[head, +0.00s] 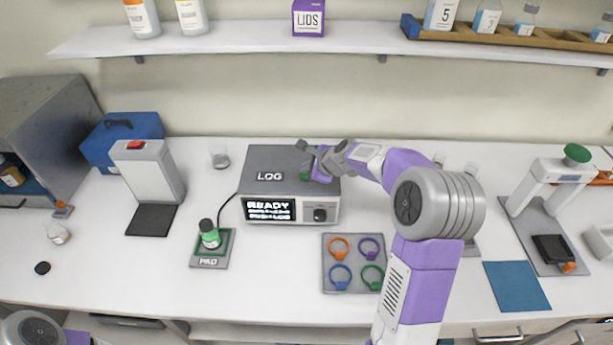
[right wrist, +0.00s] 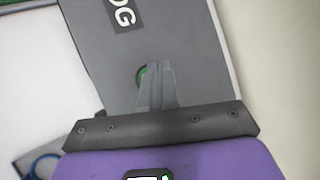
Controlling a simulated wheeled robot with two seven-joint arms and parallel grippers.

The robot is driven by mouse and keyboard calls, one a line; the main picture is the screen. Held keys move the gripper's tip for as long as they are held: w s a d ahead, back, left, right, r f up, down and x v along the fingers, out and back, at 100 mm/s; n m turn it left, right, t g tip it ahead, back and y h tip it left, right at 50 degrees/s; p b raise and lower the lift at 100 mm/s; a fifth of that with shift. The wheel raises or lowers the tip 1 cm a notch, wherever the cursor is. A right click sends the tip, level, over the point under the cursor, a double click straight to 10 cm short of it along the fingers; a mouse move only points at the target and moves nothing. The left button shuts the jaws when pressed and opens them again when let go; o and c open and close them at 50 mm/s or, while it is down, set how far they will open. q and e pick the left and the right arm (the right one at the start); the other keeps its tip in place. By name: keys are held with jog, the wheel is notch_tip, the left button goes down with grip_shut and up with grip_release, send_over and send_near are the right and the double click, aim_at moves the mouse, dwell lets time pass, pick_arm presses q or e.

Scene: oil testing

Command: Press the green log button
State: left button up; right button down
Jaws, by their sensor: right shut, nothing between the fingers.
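The grey log box (head: 262,178) stands on the bench with a LOG label on its top and a lit screen reading READY on its front. The green log button (head: 304,177) is on the box's top, right of the label. My right gripper (head: 308,168) is shut and empty, with its fingertips at the button and hiding part of it. In the right wrist view, the closed fingers (right wrist: 160,75) cover most of the green button (right wrist: 142,74), leaving only an edge visible. I cannot tell whether they touch it. My left gripper is out of view.
A pad with a green-capped vial (head: 209,235) stands left of the box, linked by a cable. A tray of coloured rings (head: 352,236) lies in front. A shelf (head: 260,40) runs above. A blue mat (head: 516,287) lies at the right.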

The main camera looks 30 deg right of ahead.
jog(key=shift+f+b, duration=0.35)
jog(key=shift+f, duration=0.25)
dwell(0.7)
jog(key=shift+r, duration=0.15)
jog(key=shift+r+p, duration=0.8)
jog(key=shift+p, duration=0.1)
notch_tip(320, 180, up, 5)
jog(key=p, duration=0.5)
jog(key=shift+r, duration=0.1)
